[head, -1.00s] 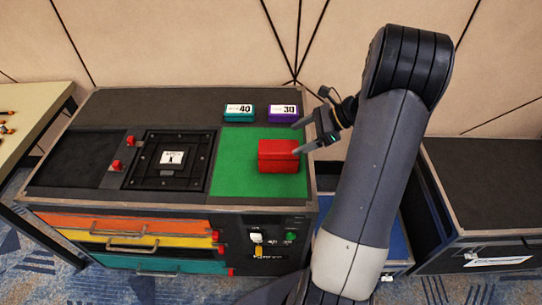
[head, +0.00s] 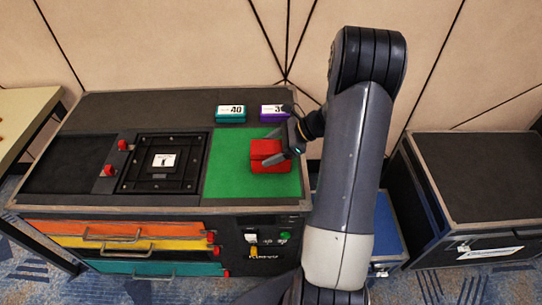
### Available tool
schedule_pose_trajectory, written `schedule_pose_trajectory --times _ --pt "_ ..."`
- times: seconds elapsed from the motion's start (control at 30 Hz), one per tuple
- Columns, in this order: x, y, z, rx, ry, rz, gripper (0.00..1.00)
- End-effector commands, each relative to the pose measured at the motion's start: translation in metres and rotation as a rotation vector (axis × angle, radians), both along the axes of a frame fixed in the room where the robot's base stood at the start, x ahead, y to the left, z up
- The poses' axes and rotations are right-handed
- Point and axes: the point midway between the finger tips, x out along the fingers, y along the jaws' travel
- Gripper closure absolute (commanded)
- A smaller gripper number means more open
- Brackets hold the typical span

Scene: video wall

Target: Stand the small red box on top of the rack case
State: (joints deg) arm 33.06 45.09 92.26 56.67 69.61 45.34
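The small red box (head: 268,149) lies on the green patch on top of the case with the coloured drawers. My gripper (head: 271,147) reaches in over it from the right, with one finger towards its far side and the other across its near part. The fingers look spread apart; whether they touch the box is not clear. A black-topped case (head: 475,185) with pale edges and a white label stands on the right, its top bare. The frames do not show clearly which case is the rack case.
A teal box (head: 231,114) marked 40 and a purple box (head: 271,112) stand behind the green patch (head: 225,180). A black panel (head: 160,163) and red knobs lie to the left. A blue-topped case (head: 387,225) sits low between the two cases.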

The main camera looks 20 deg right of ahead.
Motion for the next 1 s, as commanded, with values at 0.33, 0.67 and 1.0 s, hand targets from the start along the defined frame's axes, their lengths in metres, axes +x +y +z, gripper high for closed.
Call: schedule_pose_trajectory --times 0.33,0.67,1.0 --pt "0.0 0.0 0.0 0.0 0.0 0.0 0.53" --pt "0.0 0.0 0.001 0.001 -0.001 0.001 0.79" --pt "0.001 -0.001 0.014 -0.002 -0.006 0.002 0.84"
